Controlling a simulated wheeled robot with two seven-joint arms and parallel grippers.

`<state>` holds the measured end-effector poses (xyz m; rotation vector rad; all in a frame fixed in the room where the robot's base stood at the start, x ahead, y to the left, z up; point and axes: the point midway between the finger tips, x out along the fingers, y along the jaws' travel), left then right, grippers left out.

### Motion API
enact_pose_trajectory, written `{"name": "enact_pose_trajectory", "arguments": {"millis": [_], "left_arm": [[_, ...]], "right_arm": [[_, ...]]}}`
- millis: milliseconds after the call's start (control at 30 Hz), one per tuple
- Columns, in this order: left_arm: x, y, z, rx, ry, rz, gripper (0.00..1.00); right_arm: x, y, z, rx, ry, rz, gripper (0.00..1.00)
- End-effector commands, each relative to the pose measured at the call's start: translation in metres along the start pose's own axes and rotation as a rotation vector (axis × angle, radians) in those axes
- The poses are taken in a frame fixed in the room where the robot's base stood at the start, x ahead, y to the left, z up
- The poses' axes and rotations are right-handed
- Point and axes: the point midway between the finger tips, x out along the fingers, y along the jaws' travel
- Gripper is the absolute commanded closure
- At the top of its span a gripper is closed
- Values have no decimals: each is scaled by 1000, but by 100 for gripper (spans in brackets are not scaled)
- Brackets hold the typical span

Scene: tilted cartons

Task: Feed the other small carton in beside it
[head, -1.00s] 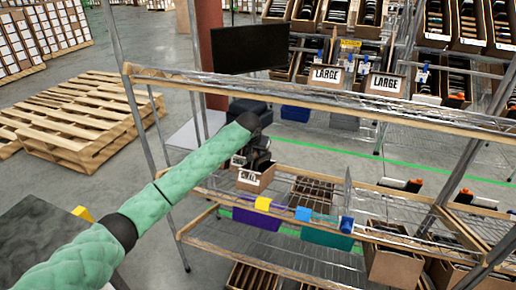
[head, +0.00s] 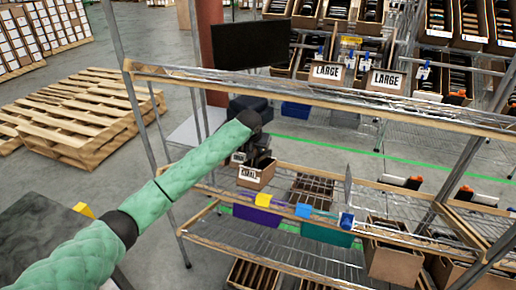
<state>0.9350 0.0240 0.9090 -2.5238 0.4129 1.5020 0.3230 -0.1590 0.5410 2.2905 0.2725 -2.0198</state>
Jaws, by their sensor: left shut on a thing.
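My left arm reaches in from the left between the wire rack's upper and middle levels. My left gripper (head: 260,161) is dark and partly hidden by its own wrist. It is shut on a small brown carton (head: 267,176) with a white label that seems to read SMALL. The carton is at the far side of the middle shelf (head: 214,197), left of a brown slotted container (head: 312,191). I cannot tell whether the carton touches the shelf or that container. My right gripper is out of view.
The rack's upper front rail (head: 330,93) runs above my forearm. Purple (head: 257,216) and teal (head: 326,236) bins hang along the middle level. Brown cartons (head: 393,262) stand lower right. A dark monitor (head: 250,45) is behind. Wooden pallets (head: 80,115) lie left.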

Motion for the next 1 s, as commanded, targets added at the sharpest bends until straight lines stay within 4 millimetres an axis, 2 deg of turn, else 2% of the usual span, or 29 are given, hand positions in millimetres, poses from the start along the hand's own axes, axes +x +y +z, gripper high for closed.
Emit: {"name": "enact_pose_trajectory", "arguments": {"millis": [267,300,400,800,1000], "left_arm": [[-1,0,-1,0,2,0,100],[-1,0,-1,0,2,0,87],[-1,0,-1,0,1,0,69],[1,0,0,0,-1,0,69],[-23,0,1,0,2,0,69]], "right_arm": [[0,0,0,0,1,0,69],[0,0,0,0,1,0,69],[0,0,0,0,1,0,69],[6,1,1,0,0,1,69],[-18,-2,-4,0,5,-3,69]]}}
